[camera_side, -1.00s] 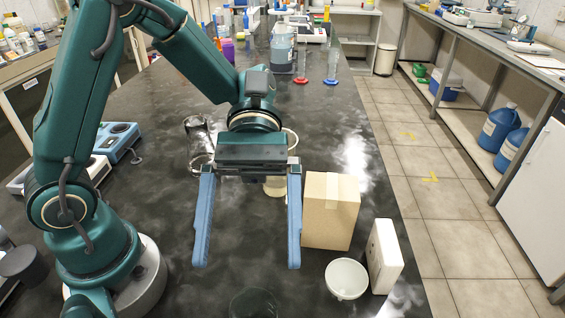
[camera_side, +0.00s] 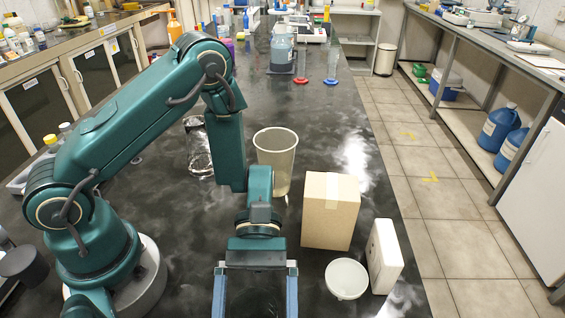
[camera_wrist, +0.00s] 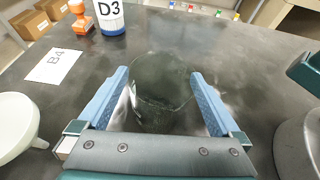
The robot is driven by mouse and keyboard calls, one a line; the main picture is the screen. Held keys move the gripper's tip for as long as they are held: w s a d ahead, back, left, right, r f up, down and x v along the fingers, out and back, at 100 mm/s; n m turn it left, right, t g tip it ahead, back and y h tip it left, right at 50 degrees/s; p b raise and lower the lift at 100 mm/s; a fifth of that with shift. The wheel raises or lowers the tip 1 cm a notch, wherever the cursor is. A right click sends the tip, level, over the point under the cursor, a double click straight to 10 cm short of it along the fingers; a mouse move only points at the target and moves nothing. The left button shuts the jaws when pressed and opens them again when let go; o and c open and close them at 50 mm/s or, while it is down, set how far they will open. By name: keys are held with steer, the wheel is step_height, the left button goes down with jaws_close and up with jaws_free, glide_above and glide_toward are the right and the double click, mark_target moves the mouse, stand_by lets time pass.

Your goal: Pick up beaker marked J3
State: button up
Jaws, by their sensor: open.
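A dark, see-through glass beaker (camera_wrist: 160,85) stands upright on the bench between my gripper's fingers in the wrist view. No J3 mark is readable on it. My gripper (camera_wrist: 158,74) is open, with one blue finger on each side of the glass. I cannot tell whether either finger touches it. In the side view my blue fingers run off the bottom edge, so their tips are hidden there. A tall cream beaker (camera_side: 276,158) and a clear glass beaker (camera_side: 197,150) stand farther back, with no readable marks.
A cardboard box (camera_side: 329,212), a white box (camera_side: 384,256) and a white bowl (camera_side: 346,279) stand right of my gripper in the side view.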

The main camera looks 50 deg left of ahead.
steer(key=shift+s+d+f, duration=0.15)
steer(key=shift+s+d, duration=0.1)
steer(key=c, duration=1.4)
steer(key=shift+o, duration=0.2)
